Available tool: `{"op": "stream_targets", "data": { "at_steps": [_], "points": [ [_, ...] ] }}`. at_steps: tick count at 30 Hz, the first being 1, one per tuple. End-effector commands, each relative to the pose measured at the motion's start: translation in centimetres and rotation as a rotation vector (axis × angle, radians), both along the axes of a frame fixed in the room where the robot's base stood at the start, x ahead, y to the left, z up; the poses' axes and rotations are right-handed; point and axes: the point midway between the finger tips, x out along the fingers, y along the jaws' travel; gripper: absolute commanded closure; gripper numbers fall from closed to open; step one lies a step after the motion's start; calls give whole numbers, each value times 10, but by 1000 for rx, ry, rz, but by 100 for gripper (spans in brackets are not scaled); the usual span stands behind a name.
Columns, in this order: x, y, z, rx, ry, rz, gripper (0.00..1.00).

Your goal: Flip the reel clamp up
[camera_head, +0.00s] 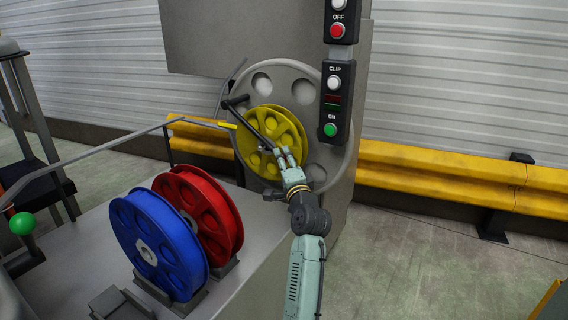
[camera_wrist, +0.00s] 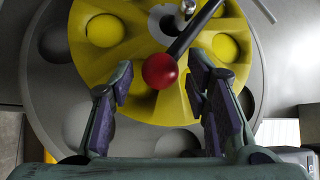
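The reel clamp is a dark lever (camera_head: 256,131) running across the front of the yellow reel (camera_head: 297,133), down and right toward my gripper. In the wrist view its shaft (camera_wrist: 193,32) ends in a red ball knob (camera_wrist: 160,71). My gripper (camera_head: 284,153) is in front of the lower part of the yellow reel. In the wrist view my gripper (camera_wrist: 160,78) is open, one finger on each side of the red knob, with gaps visible between knob and fingers. The knob is hidden in the head view. The reel's hub is partly visible at the wrist view's top.
The yellow reel sits on a large grey disc (camera_head: 259,84) on a grey machine cabinet. A control box (camera_head: 337,103) with buttons hangs above right of my gripper. Blue (camera_head: 150,245) and red (camera_head: 215,207) reels stand on the bench at left. A yellow barrier (camera_head: 430,178) runs behind.

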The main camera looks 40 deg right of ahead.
Motion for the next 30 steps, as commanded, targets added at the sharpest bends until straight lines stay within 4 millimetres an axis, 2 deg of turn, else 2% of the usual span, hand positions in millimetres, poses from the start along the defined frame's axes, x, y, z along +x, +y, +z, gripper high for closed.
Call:
{"op": "stream_targets", "data": {
  "at_steps": [2,18,30],
  "points": [
    [0,0,0,0,0,0,64],
    [0,0,0,0,0,0,100],
    [0,0,0,0,0,0,100]
  ]
}}
